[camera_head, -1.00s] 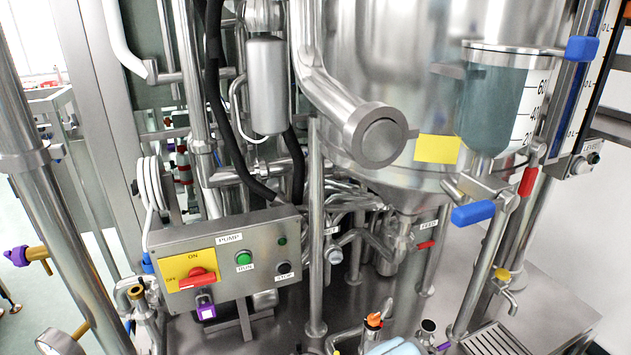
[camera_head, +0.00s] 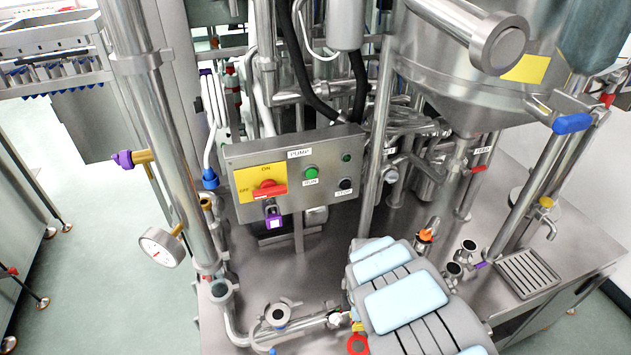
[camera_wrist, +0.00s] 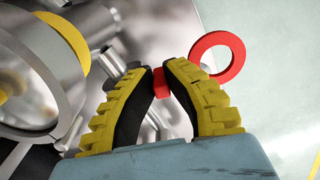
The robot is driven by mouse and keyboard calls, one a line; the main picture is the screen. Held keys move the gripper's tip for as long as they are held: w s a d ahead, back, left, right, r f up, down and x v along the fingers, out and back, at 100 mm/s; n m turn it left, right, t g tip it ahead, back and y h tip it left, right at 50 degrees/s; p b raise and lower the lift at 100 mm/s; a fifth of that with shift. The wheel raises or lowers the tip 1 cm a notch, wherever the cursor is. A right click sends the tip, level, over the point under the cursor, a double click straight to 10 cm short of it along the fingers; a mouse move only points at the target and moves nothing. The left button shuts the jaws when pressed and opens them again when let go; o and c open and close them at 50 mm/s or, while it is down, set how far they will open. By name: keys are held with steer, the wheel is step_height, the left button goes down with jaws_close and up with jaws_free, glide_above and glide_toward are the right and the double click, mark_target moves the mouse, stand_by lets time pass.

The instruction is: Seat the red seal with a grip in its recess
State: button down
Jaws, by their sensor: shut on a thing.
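The red seal is a flat ring with a small grip tab. In the wrist view the ring (camera_wrist: 218,56) sticks out to the upper right beyond my gripper (camera_wrist: 165,76), whose yellow ribbed fingers are shut on the tab (camera_wrist: 162,84). In the head view the red seal (camera_head: 357,345) shows at the bottom edge, beside my gripper (camera_head: 357,322), partly hidden by my arm. The seal is held in the air, apart from any fitting. Open round pipe ends stand to its left, one on the bench pipe (camera_head: 277,315) and one upright (camera_head: 222,290). I cannot tell which one is the recess.
A pump control box (camera_head: 295,180) stands behind on the bench. A pressure gauge (camera_head: 160,247) sticks out at left. A large metal rim (camera_wrist: 62,112) is close at left in the wrist view. A drain grate (camera_head: 527,275) lies at right; bare steel bench lies below the box.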

steer(key=w+a+r+m, duration=0.6)
steer(key=w+r+m, duration=0.2)
steer(key=r, duration=0.3)
steer(key=w+d+r+m, duration=0.2)
steer(key=w+r+m, duration=0.2)
steer(key=r+m, duration=0.7)
step_height(320, 180, up, 2)
steer(key=shift+r, duration=0.2)
